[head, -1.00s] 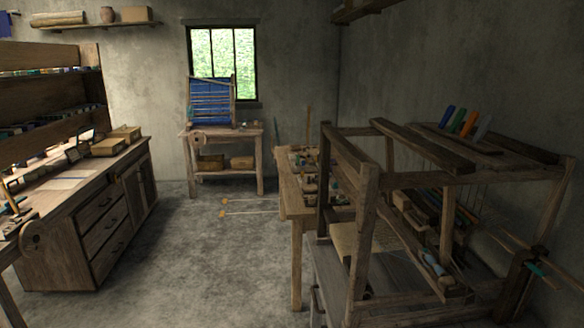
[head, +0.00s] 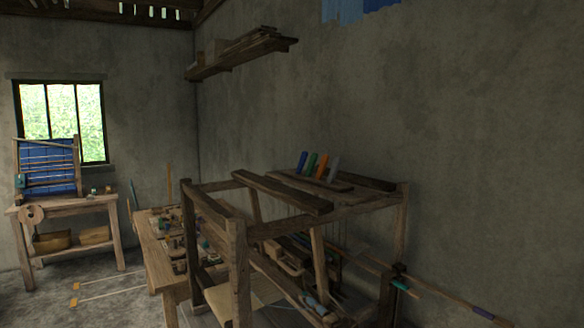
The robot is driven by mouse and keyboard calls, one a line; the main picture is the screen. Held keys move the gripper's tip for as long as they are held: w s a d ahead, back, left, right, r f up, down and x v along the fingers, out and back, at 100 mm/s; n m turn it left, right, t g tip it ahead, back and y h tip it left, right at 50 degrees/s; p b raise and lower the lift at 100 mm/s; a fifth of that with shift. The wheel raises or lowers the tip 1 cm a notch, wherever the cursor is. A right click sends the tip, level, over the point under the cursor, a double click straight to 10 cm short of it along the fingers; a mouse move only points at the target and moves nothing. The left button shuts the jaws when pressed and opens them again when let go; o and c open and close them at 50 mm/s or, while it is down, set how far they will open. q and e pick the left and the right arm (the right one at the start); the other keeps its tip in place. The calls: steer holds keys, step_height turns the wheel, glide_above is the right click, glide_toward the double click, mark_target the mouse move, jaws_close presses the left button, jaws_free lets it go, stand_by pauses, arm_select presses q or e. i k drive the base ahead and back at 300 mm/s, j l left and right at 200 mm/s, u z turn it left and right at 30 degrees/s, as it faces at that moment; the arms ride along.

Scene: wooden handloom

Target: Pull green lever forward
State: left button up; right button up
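The green lever (head: 310,164) stands on top of the wooden handloom (head: 239,262), in a row with a blue lever (head: 301,161), an orange lever (head: 322,166) and a grey lever (head: 334,169). All of them lean slightly to the right, at about the same angle. The row sits on a board at the top of the loom frame, towards the wall. Neither of my grippers shows in the head view.
A workbench (head: 150,250) with small items stands left of the loom. A side table (head: 72,204) with a blue-threaded frame loom (head: 48,167) stands under the window. A wall shelf (head: 240,57) hangs above. Open floor (head: 110,300) lies at the lower left.

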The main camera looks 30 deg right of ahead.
mark_target(314, 157)
steer(key=i+j+u, duration=0.3)
steer(key=i, duration=0.25)
steer(key=i+j+u, duration=0.15)
steer(key=i+u, duration=0.15)
steer(key=i, duration=0.25)
steer(key=i+u, duration=0.3)
steer(key=i, duration=0.25)
steer(key=i+z, duration=0.2)
steer(key=i, duration=0.25)
steer(key=i+j+z, duration=0.15)
steer(key=i, duration=0.3)
steer(key=i+j+z, duration=0.2)
steer(key=i, duration=0.25)
